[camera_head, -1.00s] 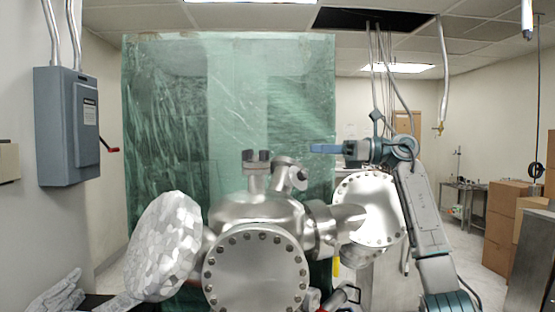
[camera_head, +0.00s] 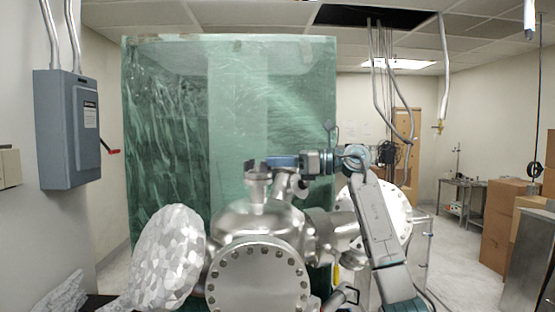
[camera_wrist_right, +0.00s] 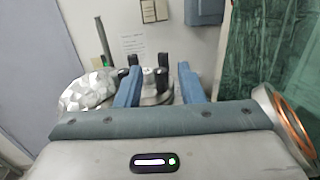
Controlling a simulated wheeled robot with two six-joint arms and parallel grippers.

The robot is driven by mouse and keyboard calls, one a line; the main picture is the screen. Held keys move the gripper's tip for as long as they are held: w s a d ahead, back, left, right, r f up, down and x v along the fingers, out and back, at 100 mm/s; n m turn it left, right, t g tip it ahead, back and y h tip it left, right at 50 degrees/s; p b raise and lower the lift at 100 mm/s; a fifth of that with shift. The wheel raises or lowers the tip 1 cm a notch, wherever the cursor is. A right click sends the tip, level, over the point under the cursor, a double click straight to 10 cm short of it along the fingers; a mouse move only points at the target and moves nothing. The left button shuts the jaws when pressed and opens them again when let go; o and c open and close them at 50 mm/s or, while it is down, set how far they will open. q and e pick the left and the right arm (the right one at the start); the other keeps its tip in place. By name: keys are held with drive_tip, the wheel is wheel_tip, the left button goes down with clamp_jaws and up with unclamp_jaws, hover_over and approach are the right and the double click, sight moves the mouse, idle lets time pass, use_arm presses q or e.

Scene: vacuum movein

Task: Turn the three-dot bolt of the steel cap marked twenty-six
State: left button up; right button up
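A steel cap (camera_head: 258,176) with dark upright bolts sits on the left top port of the steel vacuum chamber (camera_head: 265,218). In the right wrist view the cap (camera_wrist_right: 150,99) shows between my fingers, with several black bolts and a pale post near its middle. No number or dots can be read, so I cannot tell which bolt has three dots. My right gripper (camera_head: 272,161) reaches in from the right at bolt height, its fingertips overlapping the cap's right side. The right wrist view shows its two blue fingers (camera_wrist_right: 158,72) wide apart, with no clear contact. My left gripper is not in view.
A second short port (camera_head: 290,182) stands right of the cap, beneath my right gripper. A foil-covered disc (camera_head: 168,258) is at left and a large bolted flange (camera_head: 258,280) in front. A green plastic curtain (camera_head: 230,100) hangs behind. Cardboard boxes (camera_head: 510,205) stand far right.

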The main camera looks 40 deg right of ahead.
clamp_jaws()
drive_tip(key=shift+s+a+m+t+h, duration=0.1)
drive_tip(key=shift+s+m+t+h, duration=0.1)
drive_tip(key=shift+m+t+h, duration=0.55)
drive_tip(key=shift+a+m+t+h, duration=0.1)
drive_tip(key=shift+m+t+h, duration=0.65)
drive_tip(key=shift+h, duration=0.3)
unclamp_jaws()
